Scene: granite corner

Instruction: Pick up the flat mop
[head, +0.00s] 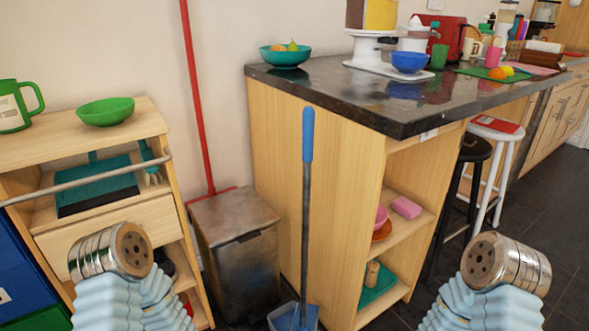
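Two long-handled tools stand here. A grey pole with a blue grip (308,135) stands upright in front of the wooden counter end. Its blue lower part (293,318) is cut off by the bottom edge, so I cannot tell whether it is a mop head or a dustpan. A red pole (196,95) leans on the wall behind the metal bin, with a thin red crosspiece (228,189) at its foot, mostly hidden. I cannot tell for sure which is the flat mop. Both my arms show at the bottom, apart from both poles; no gripper fingers show.
The metal bin (236,260) stands between the wooden cart (85,130) at left and the counter (330,100). A black stool (474,149) and a white stool (497,126) stand at right. Dark floor (545,220) is open at far right.

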